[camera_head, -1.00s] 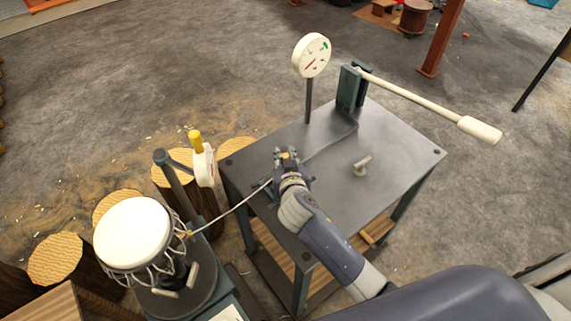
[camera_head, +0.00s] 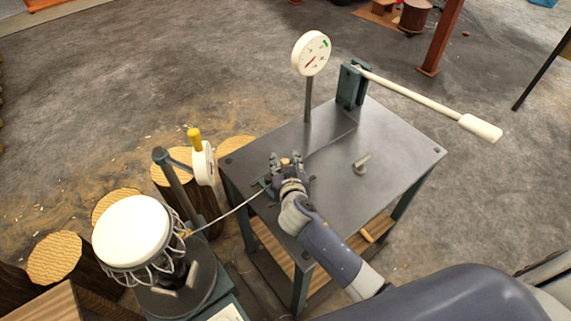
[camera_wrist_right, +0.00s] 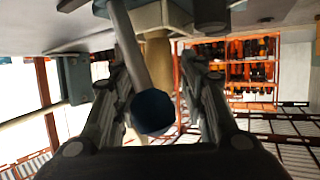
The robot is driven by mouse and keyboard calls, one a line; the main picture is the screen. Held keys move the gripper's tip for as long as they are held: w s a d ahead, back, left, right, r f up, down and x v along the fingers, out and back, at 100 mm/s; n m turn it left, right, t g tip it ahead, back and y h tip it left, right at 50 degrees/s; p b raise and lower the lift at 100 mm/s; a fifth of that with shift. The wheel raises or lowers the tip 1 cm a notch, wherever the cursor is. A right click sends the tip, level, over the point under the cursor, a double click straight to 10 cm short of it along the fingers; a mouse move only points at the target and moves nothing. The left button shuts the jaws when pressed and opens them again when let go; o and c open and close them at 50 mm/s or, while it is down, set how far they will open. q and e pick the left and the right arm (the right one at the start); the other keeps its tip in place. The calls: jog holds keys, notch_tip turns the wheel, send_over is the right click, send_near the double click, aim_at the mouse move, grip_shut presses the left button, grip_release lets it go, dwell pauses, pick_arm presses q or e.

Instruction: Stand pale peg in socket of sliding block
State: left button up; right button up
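My right gripper (camera_head: 286,162) is low over the near left part of the grey metal table. Its fingers stand apart, and a small pale peg (camera_head: 285,161) shows between them. In the right wrist view the tan peg (camera_wrist_right: 158,62) is between the two spread fingers (camera_wrist_right: 157,95), with gaps at its sides. A pale block-like piece (camera_wrist_right: 157,14) is at its upper end there; I cannot tell whether the peg is seated in a socket. The sliding block is mostly hidden by my gripper in the head view. My left gripper is out of view.
A white dial gauge (camera_head: 311,53) on a post and a long pale lever (camera_head: 425,102) stand at the table's back. A small grey handle (camera_head: 362,163) is on the table's right half. A cord (camera_head: 233,210) runs from the drum (camera_head: 132,233) to the table. A grey rod (camera_wrist_right: 138,50) crosses the wrist view.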

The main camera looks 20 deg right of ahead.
jog(key=shift+r, duration=0.2)
jog(key=b+v, duration=0.1)
jog(key=v, duration=1.1)
dwell(0.3)
